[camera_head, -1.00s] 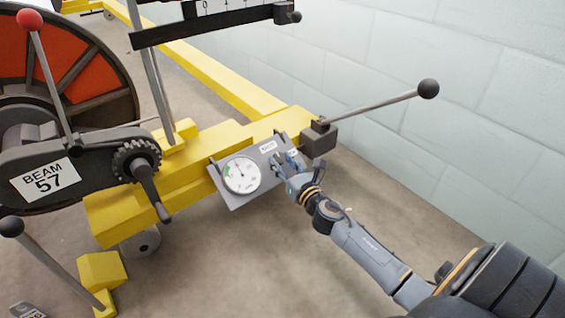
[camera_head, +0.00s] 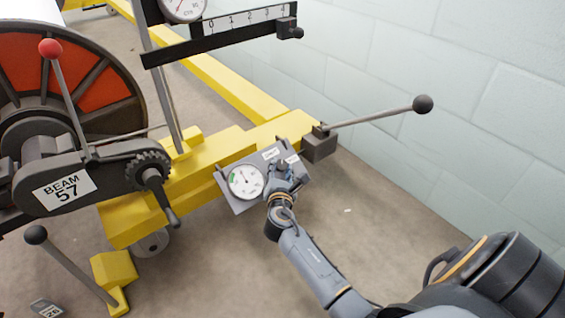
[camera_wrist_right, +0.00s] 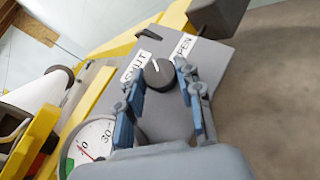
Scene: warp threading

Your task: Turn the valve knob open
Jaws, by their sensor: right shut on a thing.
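The dark round valve knob (camera_wrist_right: 161,76) sits on a grey panel (camera_wrist_right: 165,118) in the right wrist view. A pale mark on the knob points up, nearer the SHUT label (camera_wrist_right: 136,67) than the OPEN label (camera_wrist_right: 183,47). My right gripper (camera_wrist_right: 159,80) has its two blue fingers on either side of the knob and is shut on it. In the head view my right gripper (camera_head: 283,175) is at the right part of the panel and largely hides the knob. My left gripper is not in view.
A round dial gauge (camera_head: 246,182) is on the panel left of my gripper. A grey lever with a black ball (camera_head: 422,104) rises from a dark block (camera_head: 319,147) beside the panel. A yellow frame (camera_head: 215,160) lies behind. The floor at right is clear.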

